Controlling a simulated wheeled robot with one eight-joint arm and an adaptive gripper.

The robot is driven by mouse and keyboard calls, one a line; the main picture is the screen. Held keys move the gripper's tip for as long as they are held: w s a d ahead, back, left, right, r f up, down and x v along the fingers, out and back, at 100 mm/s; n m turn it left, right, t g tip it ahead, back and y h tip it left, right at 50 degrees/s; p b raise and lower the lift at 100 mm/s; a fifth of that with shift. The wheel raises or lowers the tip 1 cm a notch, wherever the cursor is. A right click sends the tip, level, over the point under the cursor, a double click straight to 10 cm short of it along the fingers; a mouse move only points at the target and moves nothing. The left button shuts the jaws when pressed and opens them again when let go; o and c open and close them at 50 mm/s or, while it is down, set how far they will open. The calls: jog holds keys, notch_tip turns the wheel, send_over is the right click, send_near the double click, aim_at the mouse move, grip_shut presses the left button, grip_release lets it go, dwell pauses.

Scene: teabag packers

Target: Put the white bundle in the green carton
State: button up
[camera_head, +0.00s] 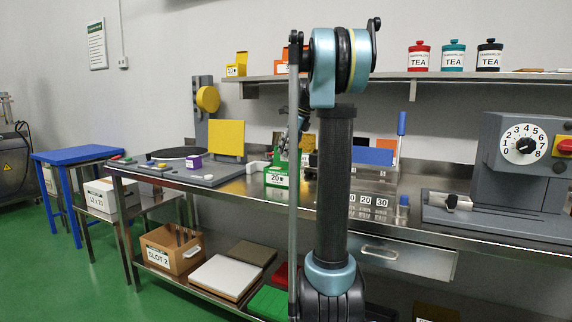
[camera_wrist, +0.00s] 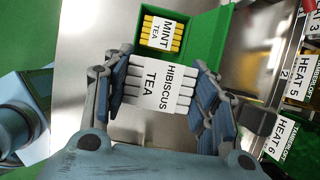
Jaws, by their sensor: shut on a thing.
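The white bundle (camera_wrist: 148,101), labelled HIBISCUS TEA, is between the two fingers of my gripper (camera_wrist: 162,77) in the wrist view. My gripper is shut on it. The green carton (camera_head: 275,180), marked 20, stands on the steel bench in the head view. Its open green interior also shows in the wrist view (camera_wrist: 196,52), with a yellow bundle (camera_wrist: 162,33) labelled MINT TEA inside. The white bundle overlaps the near part of the carton, beside the yellow bundle. I cannot tell its height relative to the carton's rim. My arm partly hides the gripper in the head view.
Heat-labelled boxes (camera_wrist: 288,137) lie at the right in the wrist view. A grey dial machine (camera_head: 500,150) stands right on the bench. A grey board with a yellow panel (camera_head: 227,138) and a purple box (camera_head: 194,161) is at left. A shelf (camera_head: 440,76) runs above.

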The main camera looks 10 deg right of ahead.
aim_at(288, 158)
jog(key=shift+f, duration=2.25)
jog(key=shift+f, duration=0.6)
jog(key=o, duration=0.7)
jog(key=shift+c, duration=0.2)
jog(key=shift+r, duration=0.55)
jog(key=v, duration=1.2)
